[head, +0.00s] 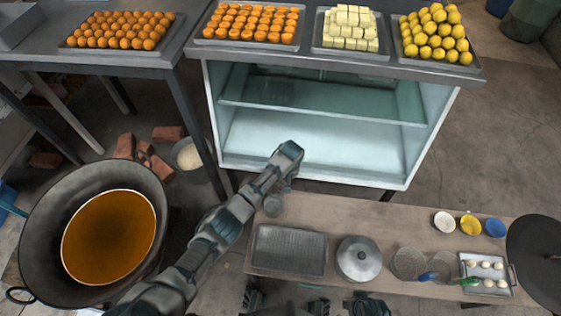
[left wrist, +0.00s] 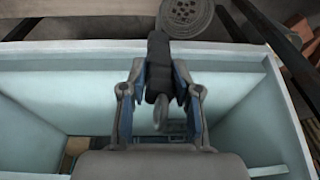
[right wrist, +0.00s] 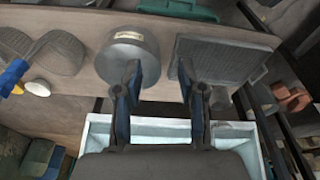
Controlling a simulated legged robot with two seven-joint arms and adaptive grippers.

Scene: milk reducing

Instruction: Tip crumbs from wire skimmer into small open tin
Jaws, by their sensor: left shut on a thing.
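In the head view my left arm reaches over the front of the glass cabinet, with my left gripper (head: 287,156) at its end. In the left wrist view the gripper is shut on a dark handle-like thing (left wrist: 158,52). A grey disc with rings (left wrist: 186,16) shows past its far end; I cannot tell whether they are joined. A small round grey tin-like vessel (head: 272,204) is at the table's left corner, below my left gripper. It also shows in the right wrist view (right wrist: 221,99). My right gripper (right wrist: 161,85) is open and empty. Crumbs cannot be made out.
The wooden table (head: 350,215) bears a rack tray (head: 290,250), a lidded pot (head: 359,258), mesh baskets (head: 410,263), small bowls (head: 469,224) and a tray of pale balls (head: 486,257). A wok of oil (head: 108,238) stands left. The glass cabinet (head: 310,145) is behind the table.

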